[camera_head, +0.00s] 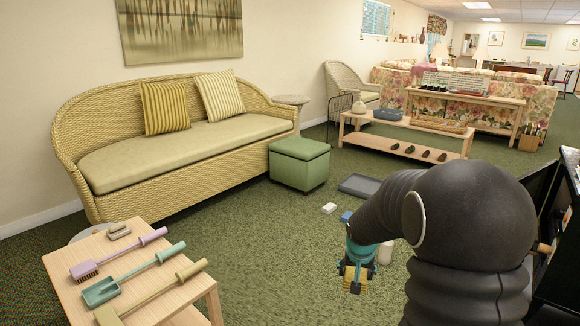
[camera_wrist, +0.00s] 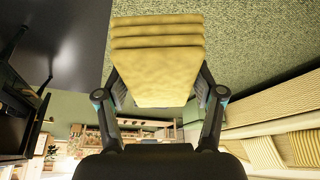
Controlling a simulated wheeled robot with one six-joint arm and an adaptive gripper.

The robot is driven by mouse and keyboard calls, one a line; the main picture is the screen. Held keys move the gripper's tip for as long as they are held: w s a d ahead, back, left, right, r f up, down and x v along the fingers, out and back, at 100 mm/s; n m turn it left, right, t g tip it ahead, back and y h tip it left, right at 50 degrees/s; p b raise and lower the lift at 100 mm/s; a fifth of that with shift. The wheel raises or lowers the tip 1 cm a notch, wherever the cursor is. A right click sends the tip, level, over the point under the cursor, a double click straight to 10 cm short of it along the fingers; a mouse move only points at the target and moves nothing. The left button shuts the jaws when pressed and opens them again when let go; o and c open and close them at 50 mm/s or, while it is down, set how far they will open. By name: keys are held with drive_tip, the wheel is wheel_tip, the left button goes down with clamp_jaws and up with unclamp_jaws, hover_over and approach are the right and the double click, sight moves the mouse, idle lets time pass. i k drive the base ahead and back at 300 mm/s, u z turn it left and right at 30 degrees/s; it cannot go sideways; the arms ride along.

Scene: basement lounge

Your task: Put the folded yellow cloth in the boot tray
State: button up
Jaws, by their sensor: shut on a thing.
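My gripper (camera_head: 355,276) is shut on the folded yellow cloth (camera_wrist: 156,62). In the wrist view the cloth sits between the two fingers, its stacked folds showing at the far edge. In the head view only small yellow parts of it show at the fingertips, above the green carpet. The boot tray looks to be the dark grey, shallow tray (camera_head: 360,186) on the floor. It lies beyond my gripper, to the right of the green ottoman, and its visible part looks empty. My arm stands close to its right side.
A white block (camera_head: 329,208) and a blue item (camera_head: 346,216) lie on the floor between gripper and tray. The green ottoman (camera_head: 299,163) stands left of the tray. Dark furniture (camera_head: 545,215) stands right.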

sight(367, 187)
drive_tip(key=z, duration=0.05)
drive_tip(key=i, duration=2.15)
drive_tip(key=z, duration=0.4)
drive_tip(key=i, duration=1.8)
drive_tip(key=z, duration=0.5)
drive_tip(key=i, duration=0.5)
drive_tip(key=z, duration=0.15)
